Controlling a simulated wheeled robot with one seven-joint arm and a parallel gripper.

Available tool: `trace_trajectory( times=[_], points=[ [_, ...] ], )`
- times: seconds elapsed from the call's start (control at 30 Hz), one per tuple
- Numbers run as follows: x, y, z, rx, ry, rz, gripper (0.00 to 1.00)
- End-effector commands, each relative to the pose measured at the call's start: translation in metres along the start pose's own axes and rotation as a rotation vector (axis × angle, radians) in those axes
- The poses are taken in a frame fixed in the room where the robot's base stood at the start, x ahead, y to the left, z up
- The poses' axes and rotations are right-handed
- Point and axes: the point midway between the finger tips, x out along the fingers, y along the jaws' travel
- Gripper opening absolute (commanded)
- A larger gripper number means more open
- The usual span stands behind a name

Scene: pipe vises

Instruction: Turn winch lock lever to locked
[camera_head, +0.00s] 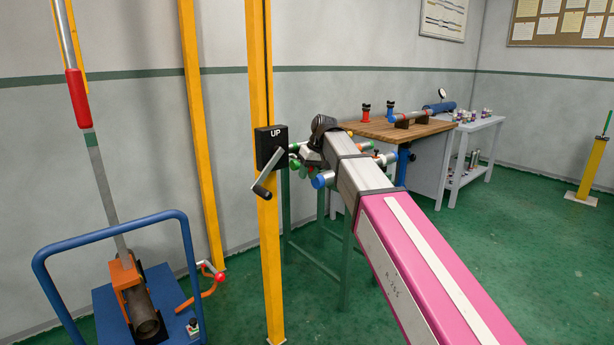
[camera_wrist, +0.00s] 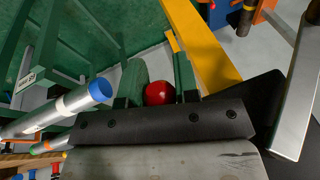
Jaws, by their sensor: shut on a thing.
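The winch is a black box marked "UP" (camera_head: 271,147) on a yellow post (camera_head: 268,250), with a grey crank handle (camera_head: 268,174) on its front. The crank also shows large at the right of the wrist view (camera_wrist: 298,92). A round red knob (camera_wrist: 159,93), apparently the end of the lock lever, sits between my gripper's green fingers (camera_wrist: 161,78). My gripper (camera_head: 297,158) is shut on the knob, close beside the right side of the winch box. The lever's shaft is hidden, and I cannot tell its angle. The knob is not visible in the head view.
A blue trolley (camera_head: 108,236) with an upright red-gripped bar stands at the left. Behind my arm is a green stand (camera_head: 300,225) with blue-ended pipes (camera_wrist: 100,90). A wooden-topped workbench (camera_head: 385,128) is at the back right.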

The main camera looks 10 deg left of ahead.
Motion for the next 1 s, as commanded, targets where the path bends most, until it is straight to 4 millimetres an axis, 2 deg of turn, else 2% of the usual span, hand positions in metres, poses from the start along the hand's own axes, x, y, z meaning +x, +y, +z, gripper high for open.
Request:
trace_trajectory(
  times=[0.43, 0.47, 0.5, 0.53, 0.83, 1.0],
  points=[
    [-0.001, 0.000, -0.001, 0.001, -0.011, 0.003, 0.00],
    [-0.001, 0.000, -0.001, 0.001, -0.011, 0.003, 0.35],
    [-0.001, 0.000, -0.001, 0.001, -0.011, 0.002, 0.48],
    [-0.001, 0.000, -0.001, 0.001, -0.010, 0.002, 0.54],
    [-0.002, 0.000, 0.000, 0.001, -0.010, 0.002, 0.54],
    [-0.017, 0.000, -0.001, 0.001, -0.008, 0.002, 0.54]
  ],
)
